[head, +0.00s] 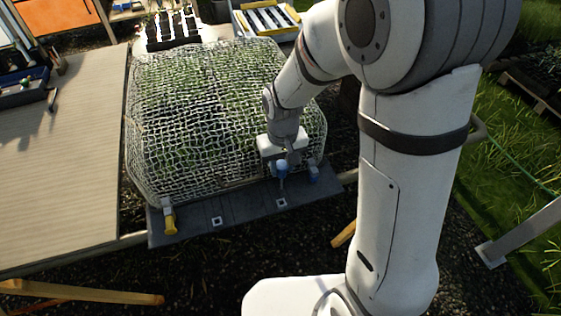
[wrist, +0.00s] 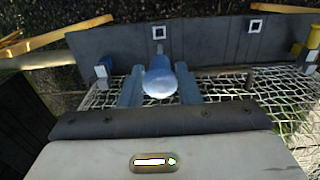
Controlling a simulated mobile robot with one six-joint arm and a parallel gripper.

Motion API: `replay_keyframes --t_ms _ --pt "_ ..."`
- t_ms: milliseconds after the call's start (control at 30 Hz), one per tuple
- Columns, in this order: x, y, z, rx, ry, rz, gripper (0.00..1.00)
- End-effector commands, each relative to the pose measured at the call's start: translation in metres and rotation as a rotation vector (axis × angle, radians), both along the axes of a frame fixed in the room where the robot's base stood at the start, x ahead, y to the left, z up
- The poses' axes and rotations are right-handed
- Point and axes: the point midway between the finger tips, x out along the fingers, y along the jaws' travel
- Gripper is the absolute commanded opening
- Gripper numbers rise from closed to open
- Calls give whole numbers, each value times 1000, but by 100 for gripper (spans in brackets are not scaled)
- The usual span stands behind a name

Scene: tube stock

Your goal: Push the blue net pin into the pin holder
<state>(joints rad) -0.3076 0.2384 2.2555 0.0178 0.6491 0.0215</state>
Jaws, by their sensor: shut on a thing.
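The blue net pin (head: 283,170) is upright in my gripper (head: 287,157), at the near edge of the net-covered bed in the head view. In the wrist view its pale, rounded blue head (wrist: 160,78) sits between the two fingers of my gripper (wrist: 160,88), which are shut on it. The pin's lower end is close to a white square with a dark centre (head: 281,202) on the grey board. I cannot tell whether the tip touches anything. I cannot tell for certain which part is the pin holder. The head hides most of the shaft in the wrist view.
A blue piece with a white part (head: 314,173) stands just right of the pin. A yellow piece (head: 170,222) stands at the grey board's (head: 245,212) left end, near another white square (head: 217,221). White netting (head: 205,110) covers plants behind. A wooden table (head: 60,150) is left.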

Motion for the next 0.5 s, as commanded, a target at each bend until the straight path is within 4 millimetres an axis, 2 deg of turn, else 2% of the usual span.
replay_keyframes --t_ms 33,500 --pt "0 0 -8 0 1 1 14" --pt "0 1 -55 0 0 3 14"
